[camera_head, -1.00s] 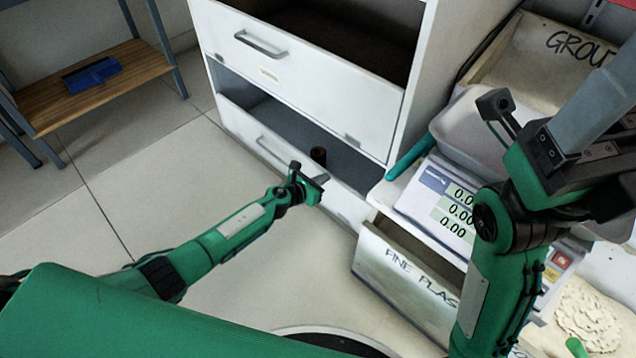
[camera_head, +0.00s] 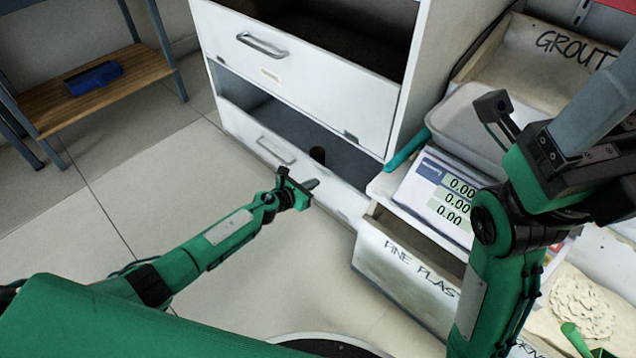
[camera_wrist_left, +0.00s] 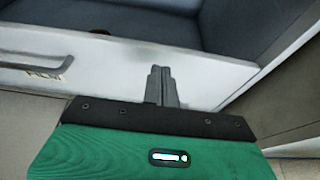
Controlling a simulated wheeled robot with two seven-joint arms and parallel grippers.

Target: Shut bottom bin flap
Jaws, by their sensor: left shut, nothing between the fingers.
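The bottom bin flap (camera_head: 235,118) is the lower white front of the white cabinet, with a bar handle (camera_head: 276,150). It leans outward at the top, and the dark bin interior (camera_head: 290,125) shows behind it. My left gripper (camera_head: 312,184) is shut and empty, in front of the flap's right half. In the left wrist view its closed fingers (camera_wrist_left: 160,78) lie over the flap's white face (camera_wrist_left: 110,70); I cannot tell whether they touch it. My right gripper (camera_head: 520,120) is at the upper right, above the counter; its fingers are not clear.
The upper flap (camera_head: 330,85) also hangs open above. A small brown cylinder (camera_head: 318,155) stands inside the bottom bin.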

